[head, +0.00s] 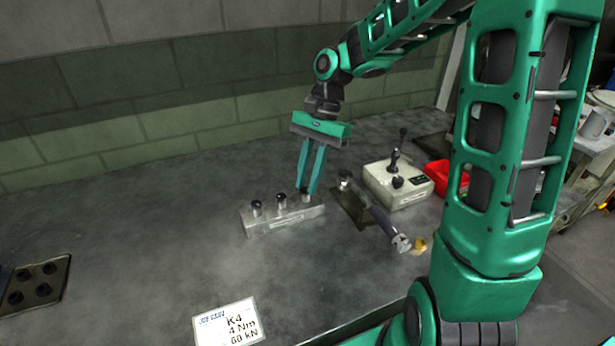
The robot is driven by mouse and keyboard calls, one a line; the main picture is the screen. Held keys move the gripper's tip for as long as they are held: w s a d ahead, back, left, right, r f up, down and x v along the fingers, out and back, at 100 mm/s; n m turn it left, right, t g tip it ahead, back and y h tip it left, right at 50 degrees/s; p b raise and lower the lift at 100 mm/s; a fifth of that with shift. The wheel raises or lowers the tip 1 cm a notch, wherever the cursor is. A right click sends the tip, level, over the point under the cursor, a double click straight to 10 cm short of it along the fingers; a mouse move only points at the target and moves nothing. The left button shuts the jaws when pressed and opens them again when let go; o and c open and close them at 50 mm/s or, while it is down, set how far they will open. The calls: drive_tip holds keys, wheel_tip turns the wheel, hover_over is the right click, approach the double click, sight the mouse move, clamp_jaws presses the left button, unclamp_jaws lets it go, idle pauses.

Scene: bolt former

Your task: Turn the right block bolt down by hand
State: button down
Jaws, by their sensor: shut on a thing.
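A grey metal block (286,219) lies on the dark bench in the head view, with a row of upright bolts with dark heads. The left bolt (257,208) and the middle bolt (281,202) stand free in it. My gripper (308,190) points down at the block's right end, its green fingers shut on the right block bolt (306,196). The fingertips cover part of that bolt, so how far it sits in the block cannot be told.
A wrench (388,228) lies on a dark plate right of the block, close to my fingers. Behind it are a control box with a joystick (397,183) and a red bin (446,177). A white card (227,324) lies in front; a dark holed tray (36,284) is far left. The bench left of the block is clear.

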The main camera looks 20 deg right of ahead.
drive_tip(key=shift+m+t+y, duration=0.3)
drive_tip(key=shift+m+t, duration=0.2)
drive_tip(key=shift+m, duration=0.5)
drive_tip(key=shift+a+r, duration=0.1)
drive_tip(key=c, duration=1.6)
unclamp_jaws()
drive_tip(key=v, duration=1)
drive_tip(key=shift+r, duration=0.25)
